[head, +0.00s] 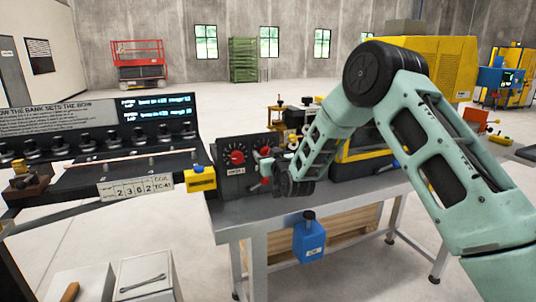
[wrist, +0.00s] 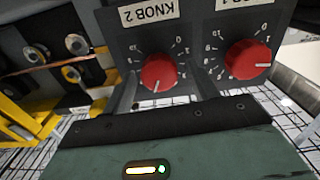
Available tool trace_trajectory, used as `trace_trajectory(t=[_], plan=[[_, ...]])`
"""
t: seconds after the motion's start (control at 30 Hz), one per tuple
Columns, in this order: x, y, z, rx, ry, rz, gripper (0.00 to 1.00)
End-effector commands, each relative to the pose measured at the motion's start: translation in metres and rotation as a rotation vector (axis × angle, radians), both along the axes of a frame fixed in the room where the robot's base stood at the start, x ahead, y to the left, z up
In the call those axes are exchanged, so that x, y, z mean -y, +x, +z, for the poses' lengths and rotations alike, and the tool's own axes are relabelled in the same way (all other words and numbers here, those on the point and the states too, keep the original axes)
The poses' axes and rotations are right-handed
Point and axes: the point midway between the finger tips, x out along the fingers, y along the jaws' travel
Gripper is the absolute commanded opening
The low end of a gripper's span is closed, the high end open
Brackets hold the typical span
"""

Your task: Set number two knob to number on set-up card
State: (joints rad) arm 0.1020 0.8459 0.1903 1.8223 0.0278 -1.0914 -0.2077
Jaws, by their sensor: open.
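In the wrist view, the KNOB 2 plate is upside down, and its red knob (wrist: 158,72) has a pale pointer mark toward the bottom of the picture. The digit there is hard to read. My gripper (wrist: 162,82) is open, with a dark finger on each side of this knob; contact cannot be told. In the head view, my gripper (head: 287,176) is in front of the right part of the dial panel (head: 237,140) and covers much of knob 2.
A second red knob (wrist: 247,58) is close on the right in the wrist view, its pointer to the right. A yellow block (head: 201,180) stands left of the panel. A blue tagged box (head: 309,240) hangs at the bench's front edge. A yellow machine (head: 365,150) stands behind my arm.

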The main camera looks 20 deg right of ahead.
Motion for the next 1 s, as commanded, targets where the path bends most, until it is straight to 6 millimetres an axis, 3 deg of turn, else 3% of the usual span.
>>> trace_trajectory(t=[0.07,0.23,0.67,1.0], plan=[[0.0000,-0.0001,0.0001,0.000,0.000,0.000,0.59],[0.0000,-0.0003,0.0002,0.001,0.000,0.000,0.14],[-0.0013,-0.0003,-0.0024,0.004,-0.069,0.001,0.14],[-0.0029,-0.0005,-0.0061,0.005,-0.328,0.001,0.14]])
